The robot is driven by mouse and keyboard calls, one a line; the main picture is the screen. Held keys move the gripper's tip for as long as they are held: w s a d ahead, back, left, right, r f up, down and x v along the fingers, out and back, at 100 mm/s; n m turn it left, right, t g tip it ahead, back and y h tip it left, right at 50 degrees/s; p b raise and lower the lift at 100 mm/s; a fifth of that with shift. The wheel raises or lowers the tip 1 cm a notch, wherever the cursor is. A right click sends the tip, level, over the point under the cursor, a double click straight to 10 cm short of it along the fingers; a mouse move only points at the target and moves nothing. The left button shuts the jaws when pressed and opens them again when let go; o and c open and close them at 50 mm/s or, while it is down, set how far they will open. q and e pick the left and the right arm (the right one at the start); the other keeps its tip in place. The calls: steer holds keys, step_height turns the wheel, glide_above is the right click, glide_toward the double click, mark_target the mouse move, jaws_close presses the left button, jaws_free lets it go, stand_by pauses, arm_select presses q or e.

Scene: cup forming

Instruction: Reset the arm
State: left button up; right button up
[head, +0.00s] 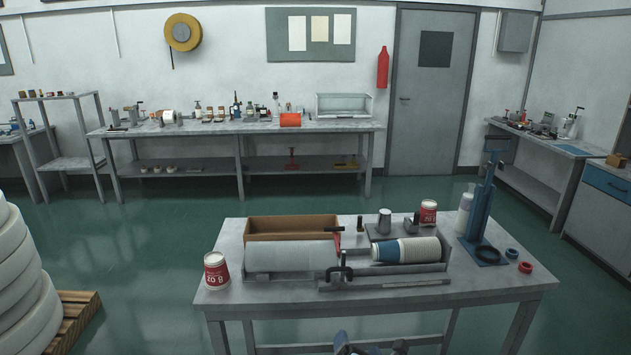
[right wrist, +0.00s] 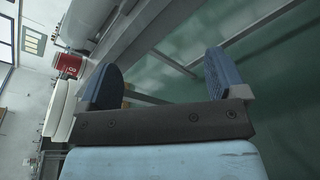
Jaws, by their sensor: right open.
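My right gripper (head: 370,347) shows at the bottom edge of the head view, low in front of the worktable (head: 300,300). Most of it is cut off by the picture edge. In the right wrist view its two blue fingers (right wrist: 160,70) stand wide apart with nothing between them. My left gripper is in neither view. A red and white paper cup (head: 216,270) stands upright at the table's left front corner. A red cup also shows at the left of the right wrist view (right wrist: 68,66). A stack of cups (head: 405,250) lies on its side in a tray.
The table holds a brown box (head: 291,226), a large grey roll (head: 290,257), a metal cup (head: 384,221), a second red cup (head: 428,212) and a tall blue press (head: 482,215). White rolls (head: 20,270) are stacked on a pallet at left. Green floor (head: 150,250) is clear behind the table.

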steer(key=s+d+f+m+g, duration=0.1)
steer(key=s+d+f+m, duration=0.1)
steer(key=s+m, duration=0.7)
steer(key=s+d+f+m+g+y+p, duration=0.1)
steer(key=s+d+f+m+g, duration=0.1)
steer(key=s+m, duration=0.7)
steer(key=s+d+f+m+g+y+p, duration=0.1)
steer(key=s+d+f+m, duration=0.2)
steer(key=s, duration=1)
steer(key=d+m, duration=0.2)
steer(key=m, duration=0.3)
steer(key=shift+s+d+f+m+g, duration=0.2)
steer(key=shift+f+m+g, duration=0.1)
steer(key=shift+m+g, duration=0.1)
